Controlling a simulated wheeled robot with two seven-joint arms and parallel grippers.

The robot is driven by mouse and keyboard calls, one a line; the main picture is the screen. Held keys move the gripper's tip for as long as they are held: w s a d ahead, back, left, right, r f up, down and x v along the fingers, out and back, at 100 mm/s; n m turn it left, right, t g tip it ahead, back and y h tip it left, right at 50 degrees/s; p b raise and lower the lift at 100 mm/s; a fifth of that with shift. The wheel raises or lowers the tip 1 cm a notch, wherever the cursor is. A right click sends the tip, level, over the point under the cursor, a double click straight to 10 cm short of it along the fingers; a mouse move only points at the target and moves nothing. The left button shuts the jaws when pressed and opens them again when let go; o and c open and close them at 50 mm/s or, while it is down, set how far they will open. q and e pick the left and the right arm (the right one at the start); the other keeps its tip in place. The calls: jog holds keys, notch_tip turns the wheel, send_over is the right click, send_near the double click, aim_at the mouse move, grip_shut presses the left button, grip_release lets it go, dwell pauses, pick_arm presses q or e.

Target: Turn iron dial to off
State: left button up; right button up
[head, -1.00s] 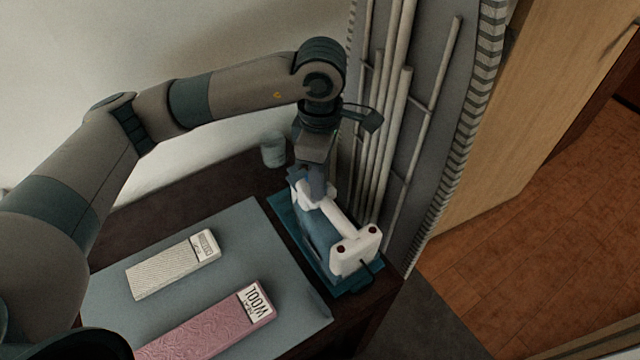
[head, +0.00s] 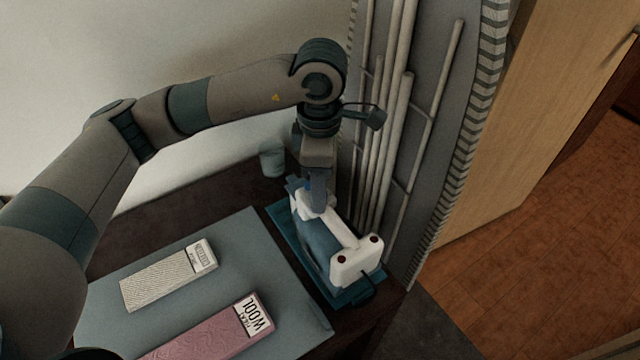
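The iron (head: 345,252) is white and blue and sits on a teal rest (head: 350,295) at the right end of the table. My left gripper (head: 318,200) points down at the far end of the iron, near the front of its handle. Its fingers overlap the iron there, and I cannot tell whether they touch it or are open or shut. The iron's dial is not discernible; the gripper may cover it. My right gripper is not in view.
A grey mat (head: 240,245) holds a ribbed cream fabric block (head: 165,277) and a pink block labelled wool (head: 215,330). A small cup (head: 272,162) stands behind the iron. A grey panel with upright rods (head: 400,130) stands close on the right.

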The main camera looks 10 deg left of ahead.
pick_arm(q)
jog(key=shift+r, duration=0.1)
notch_tip(320, 180, up, 17)
jog(key=b, duration=0.1)
jog(key=shift+b, duration=0.4)
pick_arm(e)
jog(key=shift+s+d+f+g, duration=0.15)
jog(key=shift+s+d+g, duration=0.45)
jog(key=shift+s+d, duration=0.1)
pick_arm(q)
jog(key=shift+w+r, duration=0.1)
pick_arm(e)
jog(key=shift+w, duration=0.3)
